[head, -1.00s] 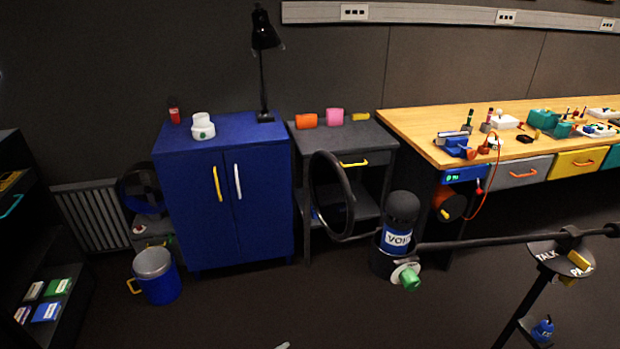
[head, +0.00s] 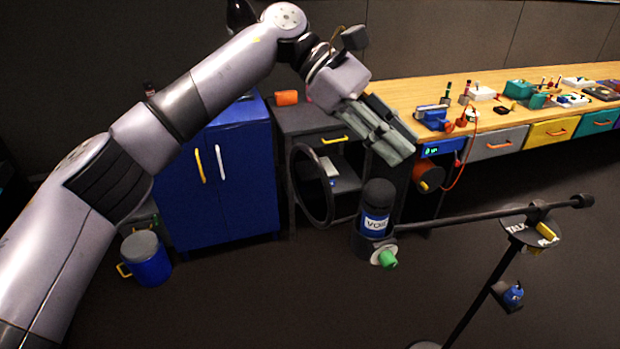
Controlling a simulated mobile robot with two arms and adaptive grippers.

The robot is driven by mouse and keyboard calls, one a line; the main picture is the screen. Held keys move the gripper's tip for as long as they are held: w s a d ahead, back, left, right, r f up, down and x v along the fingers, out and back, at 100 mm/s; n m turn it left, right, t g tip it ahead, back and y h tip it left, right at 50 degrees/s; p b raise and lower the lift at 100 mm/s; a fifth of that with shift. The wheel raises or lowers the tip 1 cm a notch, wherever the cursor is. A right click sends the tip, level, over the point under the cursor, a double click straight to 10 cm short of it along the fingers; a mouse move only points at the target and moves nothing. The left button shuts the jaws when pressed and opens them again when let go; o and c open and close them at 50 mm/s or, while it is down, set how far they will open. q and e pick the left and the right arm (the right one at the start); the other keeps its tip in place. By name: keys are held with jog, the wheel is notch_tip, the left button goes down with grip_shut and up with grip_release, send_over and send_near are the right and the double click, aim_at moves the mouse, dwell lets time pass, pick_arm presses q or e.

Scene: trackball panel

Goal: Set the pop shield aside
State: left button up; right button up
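The pop shield appears as a large upright black ring (head: 296,190) in the head view. It stands in front of the dark grey side stand and to the left of the microphone (head: 378,195), which has a black head and a blue and white label. The microphone is on a long black boom (head: 465,218). My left gripper (head: 402,152) reaches in from the upper left. It is above and to the right of the ring, apart from it in the picture, with nothing seen in it. Its fingers overlap from this side, so its opening is unclear. My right gripper is out of view.
A blue cabinet (head: 245,185) stands left of the grey stand (head: 290,118). A wooden workbench (head: 440,88) with many small devices runs along the right. A round plate (head: 520,222) sits on the boom's stand.

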pick_arm(q)
jog(key=s+a+r+m+t+y, duration=0.2)
jog(key=a+r+m+y, duration=0.1)
jog(key=a+r+y, duration=0.15)
notch_tip(320, 180, up, 6)
jog(key=m+t+y+p, duration=0.1)
jog(key=m+t+y, duration=0.1)
jog(key=t+y, duration=0.3)
send_over(310, 188)
jog(key=g, duration=0.1)
jog(key=shift+w+a+f+y, duration=0.1)
jog(key=shift+w+f+y, duration=0.15)
jog(key=shift+w+f, duration=0.25)
notch_tip(310, 188, down, 16)
jog(key=shift+f+p, duration=0.15)
jog(key=shift+p, duration=0.75)
grip_shut()
